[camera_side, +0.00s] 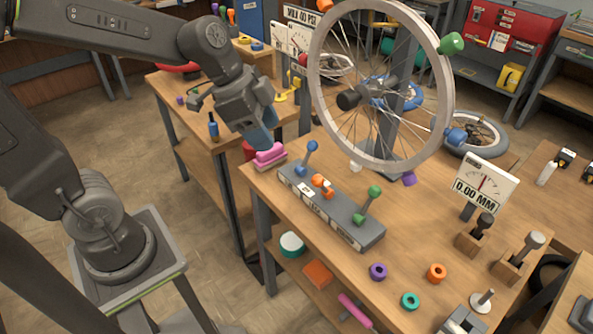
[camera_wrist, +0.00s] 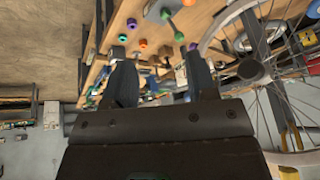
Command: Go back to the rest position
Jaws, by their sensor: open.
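My gripper (camera_side: 263,141) hangs at the left side of the wheel bench, near its corner, with its fingers pointing down. In the wrist view my gripper (camera_wrist: 155,50) has its two fingers wide apart, with nothing held between them. A pink piece (camera_side: 270,155) shows just below the fingertips in the side view, at the bench corner. I cannot tell whether the fingers touch it. The spoked wheel (camera_side: 322,100) stands on its post to the right of my gripper; it also shows in the wrist view (camera_wrist: 205,40).
A grey block with blue, orange and green levers (camera_side: 335,210) lies close to my gripper. A gauge reading 0.00 MM (camera_side: 482,184) stands further right. A purple ring (camera_side: 378,271), an orange ring (camera_side: 436,272) and a teal ring (camera_side: 410,301) lie near the bench's front edge.

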